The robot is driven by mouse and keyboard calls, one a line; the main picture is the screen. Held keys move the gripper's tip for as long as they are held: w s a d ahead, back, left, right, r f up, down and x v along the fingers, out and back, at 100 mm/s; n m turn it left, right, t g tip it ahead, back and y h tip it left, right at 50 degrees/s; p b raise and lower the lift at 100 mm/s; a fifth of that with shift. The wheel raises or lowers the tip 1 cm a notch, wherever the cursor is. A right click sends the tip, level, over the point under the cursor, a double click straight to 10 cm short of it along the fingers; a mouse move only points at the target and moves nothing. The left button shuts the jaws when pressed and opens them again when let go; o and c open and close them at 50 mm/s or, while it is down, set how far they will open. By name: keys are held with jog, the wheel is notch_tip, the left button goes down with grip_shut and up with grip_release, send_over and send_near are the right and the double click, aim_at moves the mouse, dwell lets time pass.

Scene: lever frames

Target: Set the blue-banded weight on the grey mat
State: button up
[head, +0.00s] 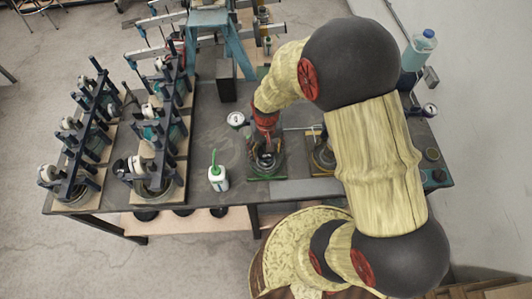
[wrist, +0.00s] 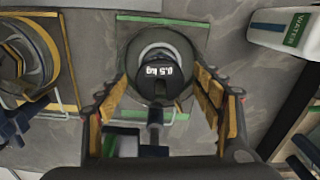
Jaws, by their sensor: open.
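My gripper (wrist: 160,80) is open, with one finger on each side of a dark round weight marked 0.5 kg (wrist: 158,72). The weight sits in a ring on a green-edged base (wrist: 163,18); I cannot tell whether the fingers touch it. In the head view my gripper (head: 265,145) is over that green-edged base (head: 266,172), and the weight is partly hidden. I cannot make out a blue band on it. A plain light grey rectangle (head: 305,190), which looks like the grey mat, lies at the table's front edge, just right of the base.
A yellow-edged base with a ring (head: 322,158) stands to the right, partly behind my arm. Several lever frames (head: 150,150) fill the left side.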

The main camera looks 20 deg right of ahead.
jog(key=shift+f, duration=0.15)
jog(key=shift+c, duration=0.9)
jog(key=c, duration=1.5)
grip_shut()
